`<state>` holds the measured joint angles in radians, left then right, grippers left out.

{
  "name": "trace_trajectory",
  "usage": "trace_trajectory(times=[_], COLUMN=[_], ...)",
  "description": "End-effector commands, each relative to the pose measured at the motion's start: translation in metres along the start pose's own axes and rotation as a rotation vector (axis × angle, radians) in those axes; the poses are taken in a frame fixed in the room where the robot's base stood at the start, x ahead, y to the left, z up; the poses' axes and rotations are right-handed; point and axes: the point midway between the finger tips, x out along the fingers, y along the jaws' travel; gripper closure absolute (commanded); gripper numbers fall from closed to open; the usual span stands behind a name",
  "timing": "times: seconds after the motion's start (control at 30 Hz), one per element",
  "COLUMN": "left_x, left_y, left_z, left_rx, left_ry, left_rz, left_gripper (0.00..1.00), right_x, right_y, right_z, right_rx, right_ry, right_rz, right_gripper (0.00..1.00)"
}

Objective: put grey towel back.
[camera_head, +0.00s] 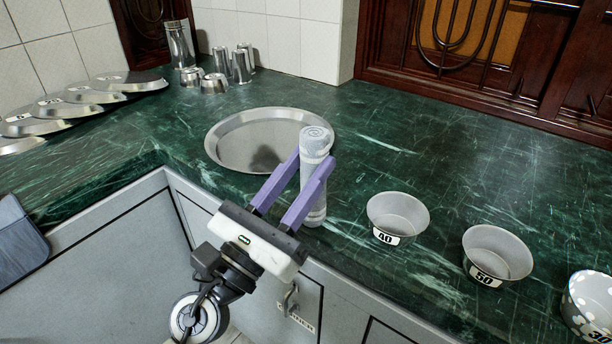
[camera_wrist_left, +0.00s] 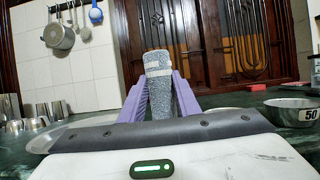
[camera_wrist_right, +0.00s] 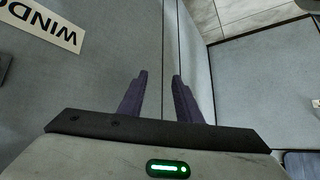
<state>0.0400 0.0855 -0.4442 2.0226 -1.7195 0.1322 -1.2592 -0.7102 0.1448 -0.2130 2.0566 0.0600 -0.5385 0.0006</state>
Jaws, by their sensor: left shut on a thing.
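The grey towel (camera_head: 315,143) is a rolled, upright cylinder with a pale band, near the front right edge of the round metal basin (camera_head: 222,153). My left gripper (camera_head: 312,166) has its purple fingers on both sides of the towel and is shut on it. In the left wrist view the towel (camera_wrist_left: 159,80) stands upright between the fingers. I cannot tell whether its lower end touches the counter. My right gripper (camera_wrist_right: 158,85) shows only in the right wrist view; its fingers are apart with nothing between them, over grey cabinet fronts.
Bowls marked 40 (camera_head: 398,215) and 50 (camera_head: 497,254) and a patterned bowl (camera_head: 590,303) stand along the counter's front right. Metal cups (camera_head: 240,66) and a shaker (camera_head: 180,45) stand at the back left. The right rear green counter (camera_head: 450,130) is clear.

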Motion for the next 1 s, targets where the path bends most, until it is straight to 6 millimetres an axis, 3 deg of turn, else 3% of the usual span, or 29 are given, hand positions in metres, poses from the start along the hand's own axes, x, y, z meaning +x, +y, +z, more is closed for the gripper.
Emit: trace_trajectory(times=[0.23, 0.27, 0.37, 0.73, 1.0], left_x=[-0.002, -0.001, -0.001, 0.001, -0.054], left_y=[0.000, 0.000, 0.000, 0.000, -0.001], left_z=[-0.003, -0.002, -0.002, 0.003, -0.005], left_rx=[0.000, 0.000, 0.000, 0.000, 0.001], left_ry=[-0.001, -0.001, 0.000, 0.000, 0.004], left_rz=[0.000, 0.000, 0.000, 0.000, -0.002], left_gripper=[0.93, 0.66, 0.52, 0.52, 0.52], right_x=[0.001, 0.000, 0.000, -0.002, 0.016], right_y=[0.001, 0.001, 0.001, 0.001, 0.003], right_z=[-0.003, -0.004, -0.004, -0.006, 0.010], right_rx=[0.000, 0.000, 0.000, -0.002, 0.011], right_ry=[0.014, 0.014, 0.015, 0.012, 0.019], right_rz=[0.000, 0.000, 0.000, 0.001, -0.002], right_gripper=[0.69, 0.69, 0.69, 0.69, 0.69])
